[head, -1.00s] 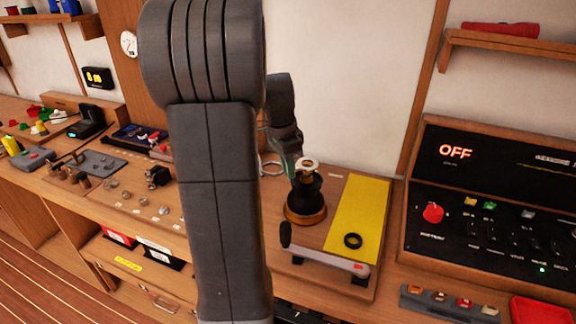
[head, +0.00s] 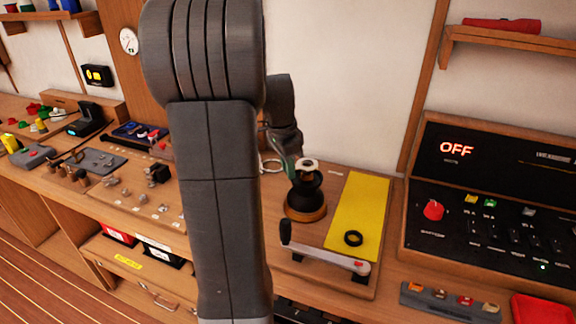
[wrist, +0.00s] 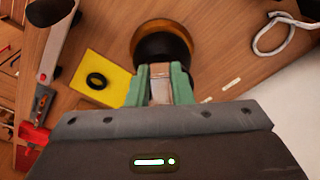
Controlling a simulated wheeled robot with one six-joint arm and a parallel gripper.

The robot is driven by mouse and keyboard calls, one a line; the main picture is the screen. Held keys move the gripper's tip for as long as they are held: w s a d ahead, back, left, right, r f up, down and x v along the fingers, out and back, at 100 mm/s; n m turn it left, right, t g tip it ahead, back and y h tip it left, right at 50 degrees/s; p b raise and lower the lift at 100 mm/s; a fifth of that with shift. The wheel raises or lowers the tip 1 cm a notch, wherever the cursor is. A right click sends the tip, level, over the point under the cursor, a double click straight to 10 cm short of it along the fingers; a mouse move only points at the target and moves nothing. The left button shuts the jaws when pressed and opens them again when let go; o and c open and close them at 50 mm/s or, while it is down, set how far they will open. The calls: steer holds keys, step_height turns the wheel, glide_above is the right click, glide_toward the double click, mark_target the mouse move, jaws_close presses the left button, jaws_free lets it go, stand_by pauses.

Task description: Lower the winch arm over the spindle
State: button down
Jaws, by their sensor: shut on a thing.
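The winch (head: 305,205) has a black drum with a brass-coloured base and stands on the wooden board. It also shows below the fingers in the wrist view (wrist: 165,46). The spindle is hidden under this piece. I cannot tell whether the piece touches the drum.
A grey crank handle (head: 325,256) lies in front of the winch. A black ring (head: 353,239) rests on the yellow mat (head: 363,205) to the right. A coiled line (wrist: 283,33) lies near the winch. The switch panel (head: 490,215) stands further right.

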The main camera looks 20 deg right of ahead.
steer(key=shift+f+b, duration=1.2)
steer(key=shift+f, duration=0.65)
steer(key=shift+f, duration=0.1)
steer(key=c, duration=0.9)
jaws_free()
step_height(320, 180, up, 5)
steer(key=p, duration=0.4)
